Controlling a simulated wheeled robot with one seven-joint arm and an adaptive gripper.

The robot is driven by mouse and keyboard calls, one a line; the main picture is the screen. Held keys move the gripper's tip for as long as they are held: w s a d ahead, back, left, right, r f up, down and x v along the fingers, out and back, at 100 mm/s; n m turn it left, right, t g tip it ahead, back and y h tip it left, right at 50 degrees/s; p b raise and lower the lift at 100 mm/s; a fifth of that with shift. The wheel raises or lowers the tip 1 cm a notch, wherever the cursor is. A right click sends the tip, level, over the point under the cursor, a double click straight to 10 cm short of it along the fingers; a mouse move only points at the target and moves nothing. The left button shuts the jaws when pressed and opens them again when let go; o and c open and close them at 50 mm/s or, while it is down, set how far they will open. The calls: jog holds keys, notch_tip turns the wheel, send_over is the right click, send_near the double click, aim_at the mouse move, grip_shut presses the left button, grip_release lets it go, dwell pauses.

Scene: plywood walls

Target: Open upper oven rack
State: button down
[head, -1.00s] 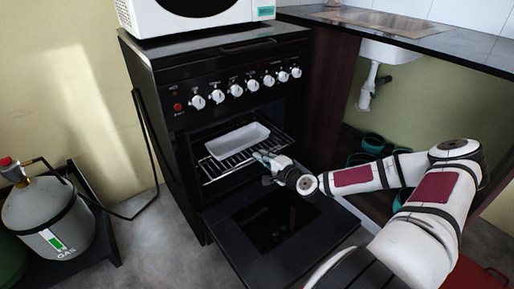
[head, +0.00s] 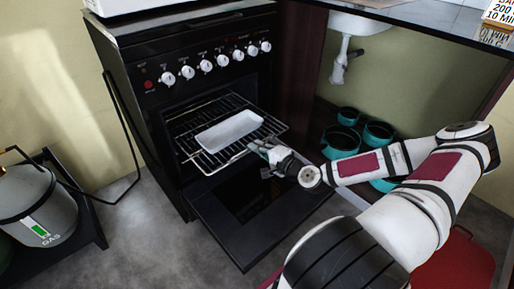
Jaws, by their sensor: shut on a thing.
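The black oven (head: 120,90) stands with its door (head: 262,222) folded down. The upper wire rack (head: 208,170) sticks out of the oven opening above the door. A white rectangular dish (head: 229,131) rests on the rack. My gripper (head: 254,147) is at the front right part of the rack and is shut on its front edge. My fingers partly hide the spot where they hold the wire.
A gas cylinder (head: 28,205) stands on a dark low platform at left. Several teal pots (head: 340,141) sit under the counter at right. A red object (head: 455,265) is at lower right. Grey floor is clear at front left.

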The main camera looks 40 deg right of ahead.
jog(key=c, duration=2.1)
grip_release()
jog(key=shift+o, duration=0.2)
jog(key=shift+s, duration=0.1)
jog(key=s+r, duration=0.2)
jog(key=s, duration=0.9)
jog(key=shift+s+d, duration=0.15)
jog(key=shift+s, duration=0.15)
jog(key=shift+r, duration=0.1)
